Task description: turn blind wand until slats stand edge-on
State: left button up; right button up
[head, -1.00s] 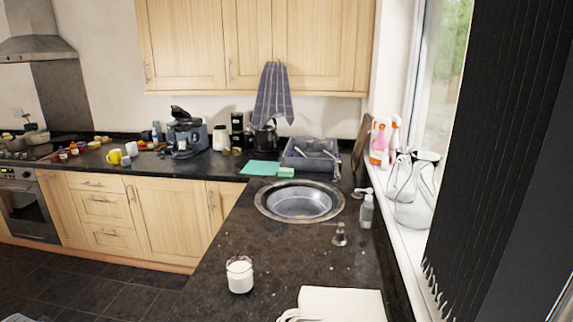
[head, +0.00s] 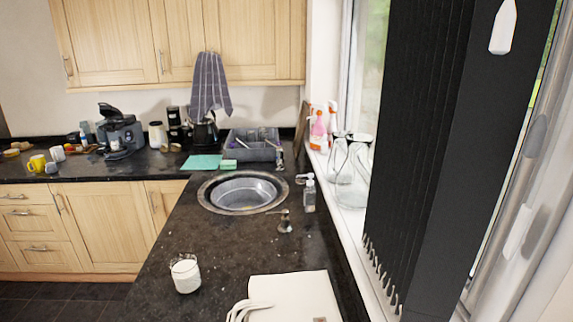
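The window blind (head: 415,150) hangs at the right as tall black vertical slats. Several slats overlap closely at its left part, and one broad dark slat face (head: 490,130) shows at its right. Small pale fittings (head: 382,278) line the slats' lower ends. A white pointed piece (head: 503,27) shows in front of the broad slat near the top; I cannot tell what it is. I cannot make out a wand with certainty. Neither of my grippers is in view.
A dark granite counter (head: 235,250) runs beside the window sill. On it are a round sink (head: 243,192), a candle-like glass (head: 185,275), a soap bottle (head: 309,195) and a white appliance (head: 290,298). Glass jugs (head: 350,175) stand on the sill close to the blind.

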aim_at(520, 226)
jog(key=z, duration=3)
jog(key=k, duration=1.1)
jog(key=u, duration=0.1)
jog(key=i, duration=0.5)
jog(key=z, duration=0.05)
